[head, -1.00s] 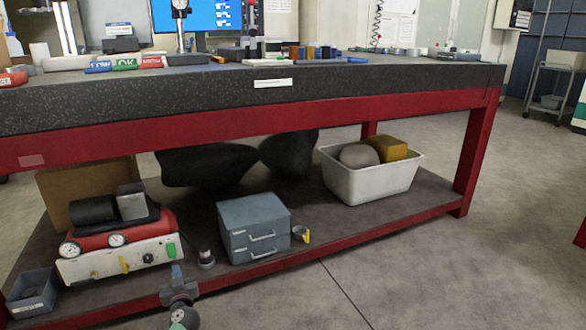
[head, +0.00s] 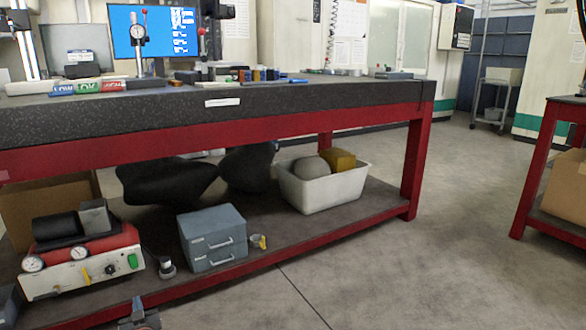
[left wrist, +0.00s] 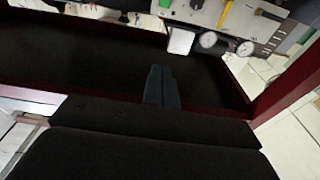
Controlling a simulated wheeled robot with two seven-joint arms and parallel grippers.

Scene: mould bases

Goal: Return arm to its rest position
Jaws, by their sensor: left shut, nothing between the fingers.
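My left gripper (head: 140,312) shows at the bottom edge of the head view, in front of the red-framed bench's lower shelf. In the left wrist view its two dark fingers (left wrist: 162,88) lie together, with nothing between them. Behind the fingertips, that view shows the dark shelf and its red edge, with the gauge unit (left wrist: 225,25) beyond. My right gripper is in neither view.
The granite-topped bench (head: 300,105) stands ahead. Its lower shelf holds the red and white gauge unit (head: 85,270), a grey drawer box (head: 212,238) and a white bin (head: 325,192). A second red bench (head: 530,190) stands right. Floor between is clear.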

